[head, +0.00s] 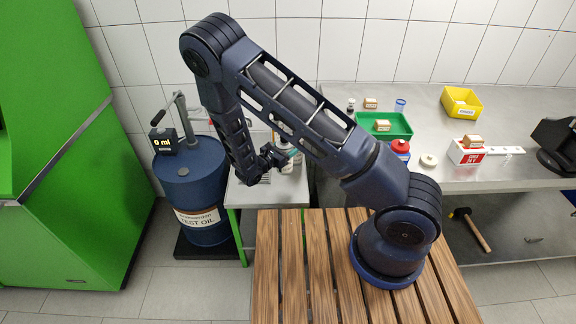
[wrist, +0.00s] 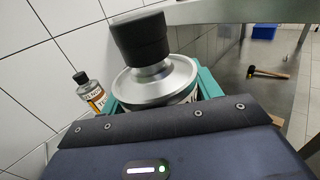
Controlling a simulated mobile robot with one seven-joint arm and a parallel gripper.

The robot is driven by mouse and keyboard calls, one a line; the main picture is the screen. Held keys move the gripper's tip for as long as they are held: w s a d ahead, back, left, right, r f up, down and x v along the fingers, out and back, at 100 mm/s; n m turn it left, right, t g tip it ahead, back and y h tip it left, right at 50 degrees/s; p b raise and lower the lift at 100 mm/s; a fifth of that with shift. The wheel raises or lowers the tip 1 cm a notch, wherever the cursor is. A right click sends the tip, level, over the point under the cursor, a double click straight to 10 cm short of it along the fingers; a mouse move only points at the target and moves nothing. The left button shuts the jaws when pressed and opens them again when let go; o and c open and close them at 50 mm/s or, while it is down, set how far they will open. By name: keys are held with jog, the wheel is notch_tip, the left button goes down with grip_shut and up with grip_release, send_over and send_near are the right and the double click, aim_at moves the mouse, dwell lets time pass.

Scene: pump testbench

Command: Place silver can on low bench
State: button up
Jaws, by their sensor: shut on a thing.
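The silver can (wrist: 155,78), with a wide black cap (wrist: 141,38), stands between the teal fingers of my gripper (wrist: 162,92) in the wrist view. My gripper is shut on it. The fingers and my wrist housing hide most of the can's body. In the head view my gripper (head: 290,154) is over the back of the low bench (head: 262,196), a small metal-topped bench with green legs. My arm partly covers the gripper and can there. I cannot tell whether the can touches the bench top.
A labelled bottle with a black cap (wrist: 91,93) stands near the wall. A blue oil drum (head: 194,185) is left of the low bench. The higher steel bench (head: 440,125) at right holds a green bin (head: 392,131) and a yellow bin (head: 461,102). The low bench's front is clear.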

jog(key=shift+f, duration=5.1)
jog(key=o, duration=1)
jog(key=v, duration=1.2)
